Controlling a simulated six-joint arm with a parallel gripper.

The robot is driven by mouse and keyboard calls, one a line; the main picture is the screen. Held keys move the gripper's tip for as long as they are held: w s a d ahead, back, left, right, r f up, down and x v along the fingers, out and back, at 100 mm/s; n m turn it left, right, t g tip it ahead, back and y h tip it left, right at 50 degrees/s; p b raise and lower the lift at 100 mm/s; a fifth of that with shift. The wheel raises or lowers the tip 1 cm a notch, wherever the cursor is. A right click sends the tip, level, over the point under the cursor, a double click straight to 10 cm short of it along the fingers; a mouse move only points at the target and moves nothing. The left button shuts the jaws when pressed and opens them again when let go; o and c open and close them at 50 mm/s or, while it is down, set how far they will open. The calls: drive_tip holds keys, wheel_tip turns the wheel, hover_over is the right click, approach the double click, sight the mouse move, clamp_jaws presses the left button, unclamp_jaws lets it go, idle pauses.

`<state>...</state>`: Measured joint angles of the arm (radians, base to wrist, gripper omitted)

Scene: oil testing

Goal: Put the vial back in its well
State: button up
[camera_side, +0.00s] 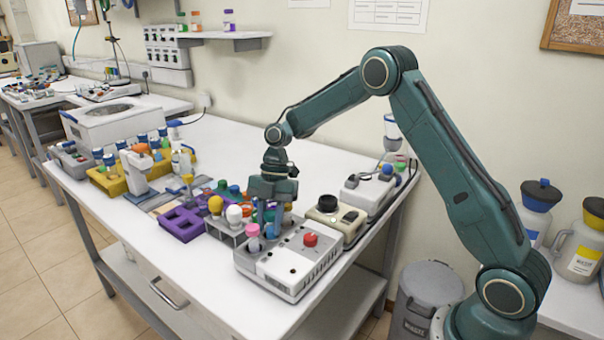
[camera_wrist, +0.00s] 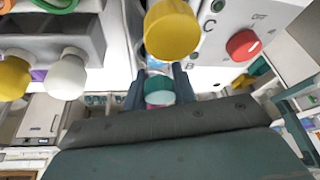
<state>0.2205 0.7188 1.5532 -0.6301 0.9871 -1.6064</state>
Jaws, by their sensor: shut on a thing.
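My gripper (camera_side: 270,215) points down, just behind the near left end of a grey-white tester. In the wrist view its two fingers (camera_wrist: 158,82) are shut on a vial, with a teal cap (camera_wrist: 160,88) showing between them. The vial's body and lower end are mostly hidden. A large yellow cap (camera_wrist: 170,30) shows right by the fingertips in the wrist view. The tester (camera_side: 283,270) has a red button (camera_side: 310,240), which also shows in the wrist view (camera_wrist: 243,44). Whether the vial touches a well, I cannot tell.
A pink-capped item (camera_side: 252,230) stands close to the fingers. A grey rack with a yellow ball (camera_side: 215,205) and white ball (camera_side: 234,214) is to the left. A purple rack (camera_side: 182,222) lies farther left. A beige device (camera_side: 335,218) is behind right. The front bench is clear.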

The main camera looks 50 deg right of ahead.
drive_tip(key=o, duration=1)
drive_tip(key=shift+r, duration=0.1)
drive_tip(key=v, duration=1.1)
drive_tip(key=shift+w+d+r, duration=0.15)
drive_tip(key=shift+r, duration=0.1)
drive_tip(key=shift+r, duration=0.1)
